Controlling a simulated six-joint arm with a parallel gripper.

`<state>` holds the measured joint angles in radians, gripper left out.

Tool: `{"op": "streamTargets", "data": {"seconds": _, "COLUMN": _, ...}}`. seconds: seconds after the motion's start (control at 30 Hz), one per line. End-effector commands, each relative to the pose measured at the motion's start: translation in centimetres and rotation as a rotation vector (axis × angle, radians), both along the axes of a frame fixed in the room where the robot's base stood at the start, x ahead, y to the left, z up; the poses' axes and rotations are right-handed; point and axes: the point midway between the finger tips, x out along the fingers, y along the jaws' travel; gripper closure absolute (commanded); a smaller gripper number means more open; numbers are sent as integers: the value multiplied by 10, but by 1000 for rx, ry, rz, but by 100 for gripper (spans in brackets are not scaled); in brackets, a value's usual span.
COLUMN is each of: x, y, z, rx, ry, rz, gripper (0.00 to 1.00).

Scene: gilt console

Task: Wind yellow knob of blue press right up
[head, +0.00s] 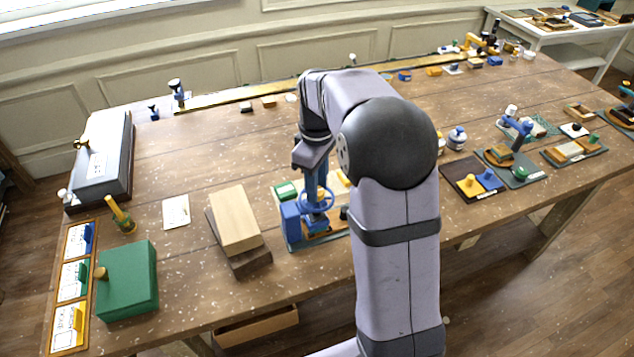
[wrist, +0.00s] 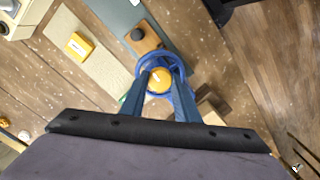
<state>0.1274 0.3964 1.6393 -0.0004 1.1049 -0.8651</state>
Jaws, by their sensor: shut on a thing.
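The blue press (head: 292,222) stands on a board near the middle front of the table in the head view. Its blue ring-shaped wheel (head: 316,201) shows at its top. In the wrist view the wheel (wrist: 141,72) surrounds the yellow knob (wrist: 159,80). My gripper (wrist: 161,72) points down at the press, and its two blue fingers are shut on the yellow knob, one on each side. In the head view my gripper (head: 314,186) reaches down to the wheel, and the knob is hidden there. The press's lower parts are partly hidden by the wheel and my arm.
A wooden block (head: 236,220) on a dark base stands left of the press. A green box (head: 127,280) and a white card (head: 176,212) lie farther left. A dark board with yellow and blue pieces (head: 474,180) lies to the right. My arm covers the table's middle.

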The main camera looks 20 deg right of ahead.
Motion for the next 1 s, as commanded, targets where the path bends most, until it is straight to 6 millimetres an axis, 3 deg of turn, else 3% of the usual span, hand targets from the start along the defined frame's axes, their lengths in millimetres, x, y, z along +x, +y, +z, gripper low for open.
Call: {"op": "streamTargets", "data": {"seconds": 1.0, "x": -2, "y": 1, "z": -3, "rx": 4, "ry": 6, "rz": 966, "gripper": 94}}
